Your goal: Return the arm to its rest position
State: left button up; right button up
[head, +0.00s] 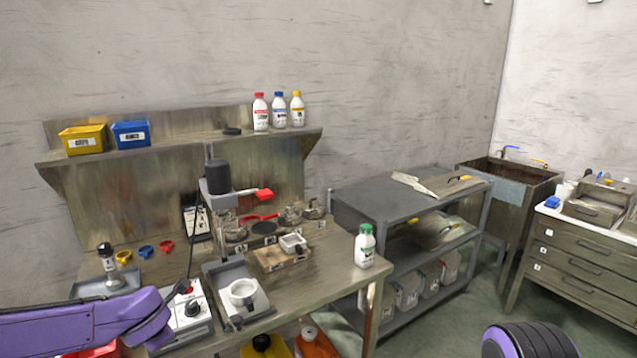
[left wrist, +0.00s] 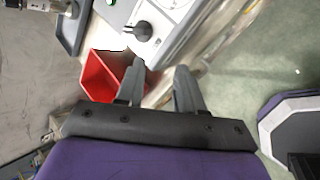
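My left arm (head: 90,322) comes in from the left in the head view, at the front left of the workbench. Its gripper does not show in the head view. In the left wrist view my left gripper (left wrist: 158,82) has its two dark fingers apart, with nothing between them. A red bin (left wrist: 104,76) and the white control box (left wrist: 160,30) lie beyond the fingers. A purple and black part of mine (head: 527,340) shows at the bottom right of the head view; no right gripper fingers show.
The workbench (head: 335,270) holds a white cup (head: 243,293), a green-capped bottle (head: 364,246) and the control box (head: 187,315). A shelf above carries yellow (head: 83,139) and blue (head: 131,134) bins and bottles. A grey cart (head: 400,205) stands right, with open floor before it.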

pick_arm(q)
jog(key=s+d+f+m, duration=0.3)
jog(key=s+f+m, duration=0.3)
jog(key=f, duration=0.3)
jog(key=s+d+f+m, duration=0.3)
jog(key=s+f+m, duration=0.25)
jog(key=f, duration=0.25)
jog(key=s+f+m+g, duration=0.1)
jog(key=s+f+m, duration=0.2)
jog(key=s, duration=0.4)
jog(key=s+a+f+m+g, duration=0.1)
jog(key=s+f+m, duration=0.3)
jog(key=s, duration=0.4)
jog(key=s+f+m+g, duration=0.1)
jog(key=s+f+m, duration=0.3)
jog(key=s, duration=0.4)
jog(key=shift+a+h+b, duration=0.15)
jog(key=shift+h+b, duration=0.2)
jog(key=shift+h, duration=0.05)
